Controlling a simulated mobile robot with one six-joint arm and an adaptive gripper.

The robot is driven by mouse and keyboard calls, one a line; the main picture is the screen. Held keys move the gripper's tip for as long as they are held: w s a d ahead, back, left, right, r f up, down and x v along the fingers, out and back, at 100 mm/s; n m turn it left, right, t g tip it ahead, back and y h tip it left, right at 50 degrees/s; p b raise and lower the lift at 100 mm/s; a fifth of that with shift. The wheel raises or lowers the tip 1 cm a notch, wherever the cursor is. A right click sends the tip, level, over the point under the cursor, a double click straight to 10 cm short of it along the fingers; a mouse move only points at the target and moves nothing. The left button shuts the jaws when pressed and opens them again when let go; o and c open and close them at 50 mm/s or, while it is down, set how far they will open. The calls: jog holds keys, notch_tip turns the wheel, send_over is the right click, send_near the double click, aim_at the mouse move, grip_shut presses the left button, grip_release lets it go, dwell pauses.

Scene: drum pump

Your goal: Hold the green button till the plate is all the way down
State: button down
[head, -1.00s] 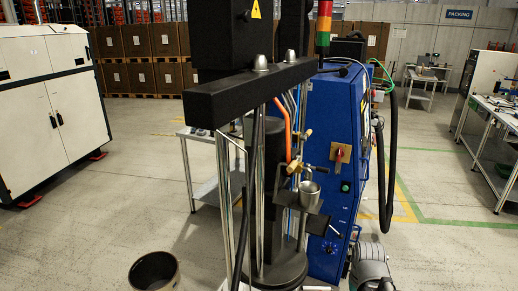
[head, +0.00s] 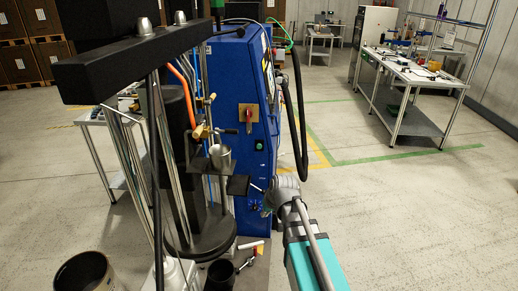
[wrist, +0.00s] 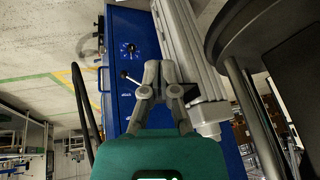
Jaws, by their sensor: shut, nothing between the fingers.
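The green button (head: 259,145) is small and sits on the front of the blue cabinet (head: 225,110), below a red rotary switch on a yellow plate. A dark round plate (head: 212,247) is at the foot of the black column between the steel rods; how low it stands is unclear. My gripper (head: 283,183) is at the cabinet's lower right in the head view, below the green button and apart from it. In the wrist view, my gripper (wrist: 160,68) has its fingers shut and empty in front of the blue cabinet face. The green button cannot be made out there.
A black-knobbed lever (wrist: 125,76) and a dial (wrist: 130,48) are beside my fingers in the wrist view. A black hose (head: 298,120) hangs right of the cabinet. A dark open container (head: 85,275) stands at lower left. Floor at right is clear up to a workbench (head: 415,75).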

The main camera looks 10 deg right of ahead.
aim_at(259, 147)
jog(key=w+r+t+y, duration=0.1)
jog(key=w+r+t, duration=0.2)
jog(key=w, duration=0.7)
jog(key=w+r+t+y, duration=0.1)
jog(key=w+r+t, duration=0.3)
jog(key=w, duration=0.7)
jog(key=shift+r+b, duration=0.25)
jog(key=shift+b, duration=0.1)
jog(key=shift+w+d, duration=0.15)
jog(key=shift+w+d, duration=0.35)
jog(key=shift+w, duration=1)
jog(key=shift+w+d, duration=0.4)
jog(key=shift+w, duration=1)
jog(key=shift+w+d, duration=0.35)
jog(key=shift+w, duration=1)
